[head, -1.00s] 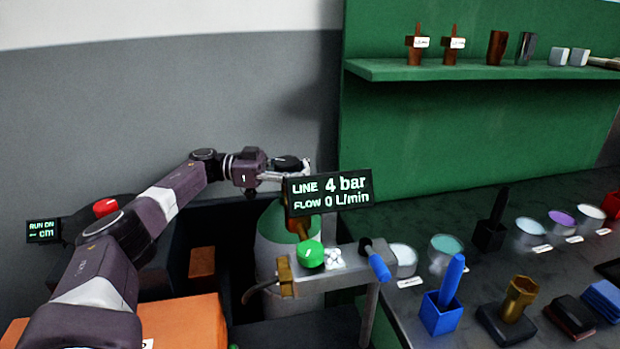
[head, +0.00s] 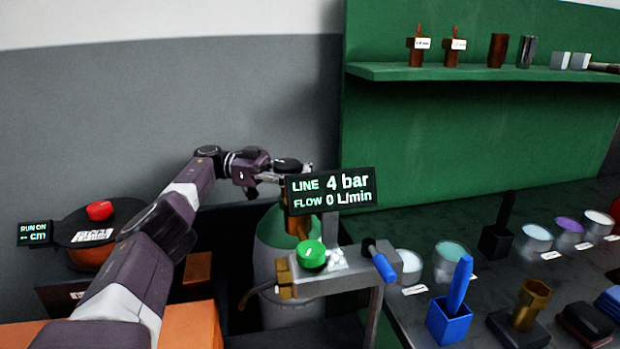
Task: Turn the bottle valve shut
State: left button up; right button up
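The gas bottle (head: 275,257), grey-green with a pale band, stands behind a small metal bench. Its black valve handwheel (head: 287,163) is at the top, at the level of my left gripper. My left gripper (head: 288,175) reaches in from the left at the handwheel, with light finger parts on either side of it. The display board hides part of the fingers and the valve below, so I cannot tell whether they grip the wheel. The display (head: 330,191) reads LINE 4 bar, FLOW 0 L/min. My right gripper is not in view.
A green knob (head: 312,253) and a blue-handled lever (head: 383,265) sit on the metal bench in front of the bottle. A drum with a red button (head: 100,210) stands at left. The dark worktop (head: 420,325) at right holds jars and tools.

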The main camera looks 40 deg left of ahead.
pick_arm(q)
jog(key=shift+r, duration=0.15)
dwell(0.4)
jog(key=o, duration=1.5)
jog(key=shift+a, duration=0.1)
jog(key=shift+c, duration=0.2)
notch_tip(320, 180, up, 10)
jog(key=shift+o, duration=0.3)
